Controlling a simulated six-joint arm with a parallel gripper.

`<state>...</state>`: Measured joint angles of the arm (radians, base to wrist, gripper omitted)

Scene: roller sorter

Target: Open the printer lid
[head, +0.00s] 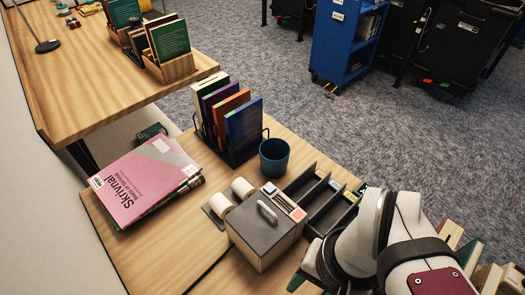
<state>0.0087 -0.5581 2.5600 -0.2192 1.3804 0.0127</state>
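The printer (283,246) is a small box on the near desk, with a dark grey top and a cream body. Its dark lid (257,228) carries a pale bar handle (267,212) and looks shut, lying flat on the body. A panel with a small screen and orange-red buttons (289,205) runs along its far right edge. My white arm reaches in from the lower right, and its dark lower part is close to the right of the printer. My gripper's fingers do not show, so I cannot see whether they hold anything.
Two white rolls (243,188) sit behind the printer on its left. A dark divided tray (325,196) stands to its right, with a blue cup (274,157) and a book rack (232,152) behind. A pink book (147,180) lies left on the desk. A blue cart (346,45) stands beyond.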

